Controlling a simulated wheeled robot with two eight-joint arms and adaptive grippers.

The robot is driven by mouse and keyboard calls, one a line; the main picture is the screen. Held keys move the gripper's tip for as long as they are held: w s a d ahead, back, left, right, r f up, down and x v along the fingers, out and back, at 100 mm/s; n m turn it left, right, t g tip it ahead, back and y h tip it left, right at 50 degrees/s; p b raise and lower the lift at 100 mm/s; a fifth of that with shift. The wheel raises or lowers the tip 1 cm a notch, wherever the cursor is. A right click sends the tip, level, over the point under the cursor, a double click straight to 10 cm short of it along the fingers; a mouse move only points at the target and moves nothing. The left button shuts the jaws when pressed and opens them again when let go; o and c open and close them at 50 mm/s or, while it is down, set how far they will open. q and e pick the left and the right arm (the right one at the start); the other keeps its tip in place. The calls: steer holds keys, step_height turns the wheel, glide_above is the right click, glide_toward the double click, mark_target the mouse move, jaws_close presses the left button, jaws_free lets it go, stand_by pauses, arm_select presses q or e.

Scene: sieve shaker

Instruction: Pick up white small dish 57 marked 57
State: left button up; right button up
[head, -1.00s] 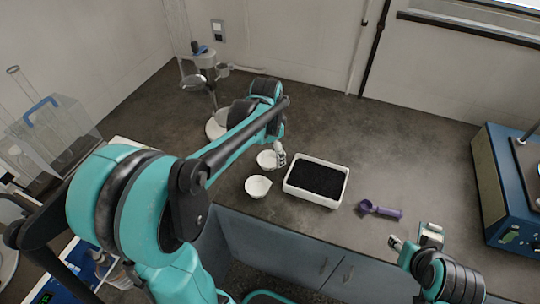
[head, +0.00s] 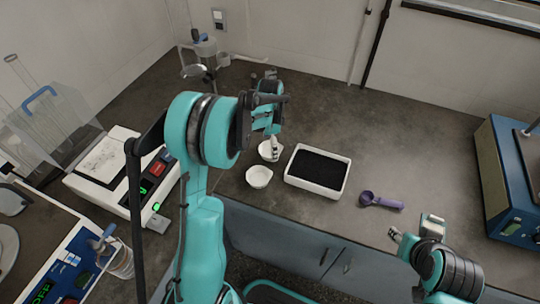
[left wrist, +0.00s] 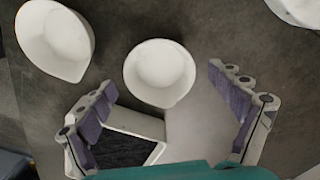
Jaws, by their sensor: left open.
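Two small white dishes stand on the dark bench, left of the black-filled tray. The far dish (head: 266,151) is partly covered by my left gripper (head: 275,149) in the head view. In the left wrist view this dish (left wrist: 158,72) lies ahead of my left gripper (left wrist: 172,112), whose fingers are wide apart and hold nothing. The near dish (head: 259,177) also shows at the upper left of the left wrist view (left wrist: 52,42). No number is readable on either dish. My right gripper (head: 414,230) is at the bench's front right, fingers apart and empty.
A white tray of black material (head: 317,190) stands close to the dishes' right and reaches under one left finger in the wrist view. A purple scoop (head: 381,201) lies further right. A balance (head: 110,160) is at left, a blue machine (head: 510,180) at far right.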

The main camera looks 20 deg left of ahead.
arm_select(q)
steer(key=shift+f, duration=0.4)
steer(key=shift+r, duration=0.15)
steer(key=c, duration=1.2)
